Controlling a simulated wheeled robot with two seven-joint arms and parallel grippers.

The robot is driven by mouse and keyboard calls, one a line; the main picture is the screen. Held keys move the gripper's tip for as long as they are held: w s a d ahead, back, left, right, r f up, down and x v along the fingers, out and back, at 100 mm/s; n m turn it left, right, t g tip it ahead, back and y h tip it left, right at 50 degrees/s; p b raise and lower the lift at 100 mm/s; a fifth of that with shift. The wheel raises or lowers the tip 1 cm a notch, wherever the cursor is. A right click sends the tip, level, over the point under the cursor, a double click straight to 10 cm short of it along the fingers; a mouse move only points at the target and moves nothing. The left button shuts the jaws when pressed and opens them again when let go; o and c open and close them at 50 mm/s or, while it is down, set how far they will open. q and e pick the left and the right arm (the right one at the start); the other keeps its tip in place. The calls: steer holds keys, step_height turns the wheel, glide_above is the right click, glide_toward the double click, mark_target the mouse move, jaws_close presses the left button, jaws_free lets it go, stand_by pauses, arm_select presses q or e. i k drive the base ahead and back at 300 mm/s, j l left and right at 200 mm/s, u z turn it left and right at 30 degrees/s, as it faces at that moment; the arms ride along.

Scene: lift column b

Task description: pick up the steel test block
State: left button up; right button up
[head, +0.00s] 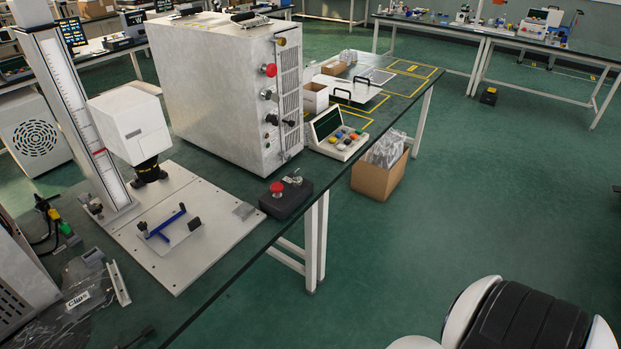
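A small grey metallic block (244,210) lies on the right part of the pale base plate (208,246), close to the black control box; it looks like the steel test block, but it is small and I cannot be certain. Another small grey block-like piece (93,257) lies on the bench left of the plate. Neither of my grippers shows in the head view. A rounded white and black part at the lower right seems to be mine; no fingers show on it.
On the plate stand a column with a scale (75,115), a white camera-like head (130,125) and a blue-handled fixture (166,222). The black box with a red button (286,196) sits at the bench edge. A cardboard box (378,178) is on the floor. The green floor at right is mostly clear.

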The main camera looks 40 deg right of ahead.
mark_target(246, 211)
steer(key=z, duration=0.85)
